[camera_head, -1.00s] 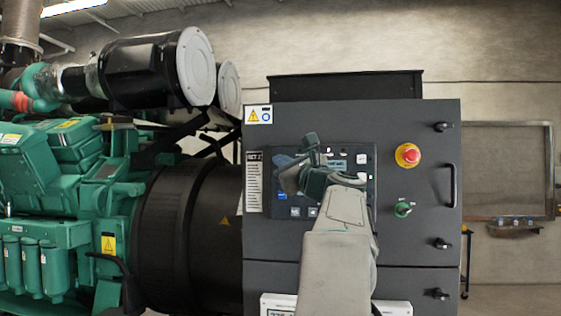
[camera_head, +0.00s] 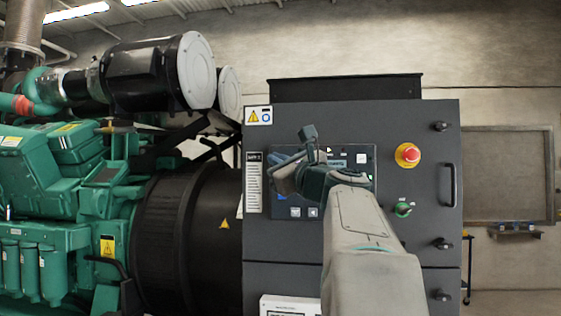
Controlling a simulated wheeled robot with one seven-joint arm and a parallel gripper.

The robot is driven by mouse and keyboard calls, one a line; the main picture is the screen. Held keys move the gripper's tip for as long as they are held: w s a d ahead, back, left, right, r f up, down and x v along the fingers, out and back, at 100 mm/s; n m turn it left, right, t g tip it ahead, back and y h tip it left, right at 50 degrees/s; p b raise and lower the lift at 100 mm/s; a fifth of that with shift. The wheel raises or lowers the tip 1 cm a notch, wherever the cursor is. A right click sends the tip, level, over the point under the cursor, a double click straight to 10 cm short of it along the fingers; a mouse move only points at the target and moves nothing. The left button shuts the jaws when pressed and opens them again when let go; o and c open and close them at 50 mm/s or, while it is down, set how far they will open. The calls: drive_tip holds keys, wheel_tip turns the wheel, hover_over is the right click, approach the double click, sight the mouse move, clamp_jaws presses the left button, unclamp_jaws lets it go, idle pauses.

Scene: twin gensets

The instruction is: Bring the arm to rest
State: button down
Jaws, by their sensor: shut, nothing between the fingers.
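My arm rises from the lower right in the head view, in front of a dark grey genset cabinet (camera_head: 420,233). My gripper (camera_head: 279,176) is at its end, pointing left, in front of the control panel (camera_head: 358,157). It is small and partly hidden by the wrist; its fingers look closed and hold nothing. Whether it touches the panel cannot be told from this view. The arm hides the lower right part of the panel.
A door handle (camera_head: 450,185) sticks out farther right. The green engine (camera_head: 60,185) fills the left. A framed board (camera_head: 507,175) hangs on the back wall.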

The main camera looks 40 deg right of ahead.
idle(0.5)
drive_tip(key=a+f+n+g+y, duration=0.3)
drive_tip(key=a+f+n+g, duration=0.2)
drive_tip(key=a+f+n, duration=0.55)
drive_tip(key=a+f+n+g+y, duration=0.3)
drive_tip(key=a+f+n+g, duration=0.25)
drive_tip(key=a+f, duration=0.85)
drive_tip(key=s+a+f+n+g+h, duration=0.1)
drive_tip(key=s+f+n+g, duration=0.1)
drive_tip(key=s+f+n, duration=0.3)
drive_tip(key=s+a+f+n+g+h, duration=0.1)
drive_tip(key=s+f+n+g, duration=0.2)
drive_tip(key=f, duration=1)
drive_tip(key=s+a+f+n+g+h, duration=0.1)
drive_tip(key=s+f+n+g, duration=0.1)
drive_tip(key=s+f+n, duration=0.6)
drive_tip(key=shift+s+a+f+g+h, duration=0.35)
drive_tip(key=shift+s+a+f+h, duration=0.05)
drive_tip(key=shift+s+f, duration=0.1)
idle(2.0)
